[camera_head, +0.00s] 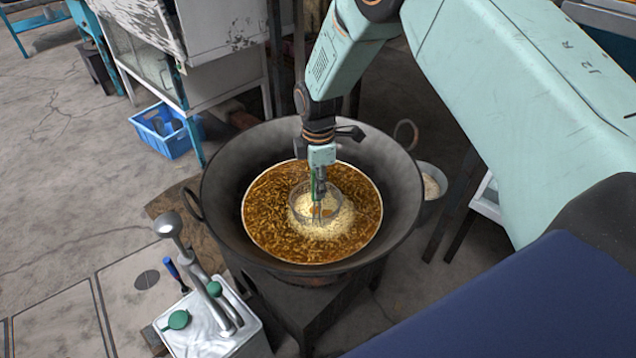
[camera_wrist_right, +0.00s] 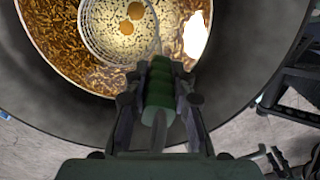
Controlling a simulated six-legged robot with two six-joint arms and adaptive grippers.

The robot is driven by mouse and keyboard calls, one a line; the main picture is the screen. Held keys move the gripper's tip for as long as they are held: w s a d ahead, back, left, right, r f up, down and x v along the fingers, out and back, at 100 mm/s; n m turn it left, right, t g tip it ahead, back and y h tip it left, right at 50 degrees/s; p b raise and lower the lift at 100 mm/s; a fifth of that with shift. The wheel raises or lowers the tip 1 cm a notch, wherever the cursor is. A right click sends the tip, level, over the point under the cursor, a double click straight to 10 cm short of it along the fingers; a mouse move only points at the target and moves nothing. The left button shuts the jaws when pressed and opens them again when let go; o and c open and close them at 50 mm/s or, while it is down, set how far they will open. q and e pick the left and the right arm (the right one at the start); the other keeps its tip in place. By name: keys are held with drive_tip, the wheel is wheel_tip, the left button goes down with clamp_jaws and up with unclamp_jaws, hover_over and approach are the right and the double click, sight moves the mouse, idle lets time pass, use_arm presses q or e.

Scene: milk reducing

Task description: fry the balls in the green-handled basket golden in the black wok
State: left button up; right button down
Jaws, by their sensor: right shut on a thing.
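The black wok (camera_head: 395,205) stands on a dark stand and holds brown, bubbling oil (camera_head: 262,225). My right gripper (camera_head: 320,178) is above the wok and shut on the green handle (camera_wrist_right: 159,82) of the wire basket. The basket (camera_head: 295,207) sits down in the oil, with pale foam around it. In the right wrist view the basket (camera_wrist_right: 88,38) shows its mesh and round rim. My left gripper is in neither view.
A white metal container (camera_head: 205,325) with green knobs and a ladle (camera_head: 168,225) stands at the front left. A blue crate (camera_head: 165,130) is on the floor at the left. A pale bowl (camera_head: 432,182) is right of the wok. A cabinet stands behind.

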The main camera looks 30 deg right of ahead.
drive_tip(key=shift+r+p, duration=7)
drive_tip(key=shift+r, duration=1.45)
